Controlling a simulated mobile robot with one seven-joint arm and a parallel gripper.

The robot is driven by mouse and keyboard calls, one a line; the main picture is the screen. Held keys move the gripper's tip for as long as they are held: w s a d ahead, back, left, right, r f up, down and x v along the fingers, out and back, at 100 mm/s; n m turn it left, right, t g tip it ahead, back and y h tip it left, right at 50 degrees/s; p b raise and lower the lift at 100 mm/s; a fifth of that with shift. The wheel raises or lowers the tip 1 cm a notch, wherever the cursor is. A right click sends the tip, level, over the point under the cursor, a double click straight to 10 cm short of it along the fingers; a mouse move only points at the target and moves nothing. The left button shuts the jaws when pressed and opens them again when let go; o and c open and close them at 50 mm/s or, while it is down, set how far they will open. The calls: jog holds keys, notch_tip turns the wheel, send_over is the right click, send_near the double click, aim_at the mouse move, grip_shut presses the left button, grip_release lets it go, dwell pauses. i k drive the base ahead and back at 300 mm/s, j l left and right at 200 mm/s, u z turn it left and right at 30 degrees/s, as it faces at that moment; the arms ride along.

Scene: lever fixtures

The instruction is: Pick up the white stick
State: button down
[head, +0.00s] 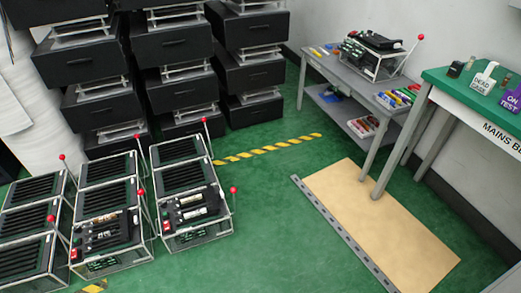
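No single object stands out clearly as the white stick. Pale thin levers with red ball tips stand on the fixtures; one lever (411,54) rises from the fixture (372,58) on the grey table. Another lever (209,142) stands behind the front-left fixtures. White bars (196,212) also show on a black module in the right floor fixture (192,232). I cannot tell which of these is the white stick. My gripper is not in view.
Black drawer stacks (175,92) fill the back left. The grey table (345,75) and the green-topped bench (460,88) stand at the right. A tan board (385,225) lies on the floor. Green floor (275,235) is clear between fixtures and board.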

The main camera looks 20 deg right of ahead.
aim_at(193, 215)
jog(key=z, duration=1.7)
jog(key=u, duration=1.7)
jog(key=i+l+u, duration=0.3)
jog(key=i+l, duration=0.25)
jog(key=i, duration=0.2)
jog(key=i+l+u, duration=0.3)
jog(key=i+l, duration=0.4)
